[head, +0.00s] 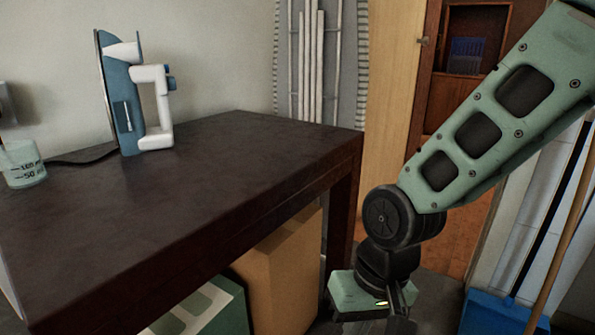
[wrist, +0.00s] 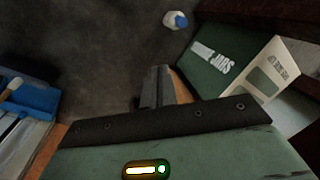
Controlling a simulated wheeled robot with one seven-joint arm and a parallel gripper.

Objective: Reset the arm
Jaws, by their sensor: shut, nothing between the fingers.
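My green and black arm (head: 480,125) reaches down from the upper right in the head view, bent at a black joint. My gripper (head: 402,325) is at the bottom edge of that view, low beside the dark table (head: 210,165) and below the height of its top. It points downward and its tips are partly cut off by the frame. In the wrist view, the fingers of my gripper (wrist: 158,74) are together over the dark floor, with nothing between them.
An iron (head: 130,100) stands upright on the table beside a measuring cup (head: 22,165). Boxes (head: 280,270) sit under the table. A blue dustpan (head: 490,315) is at lower right. A small white and blue bottle (wrist: 174,20) lies on the floor near a green box (wrist: 225,62).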

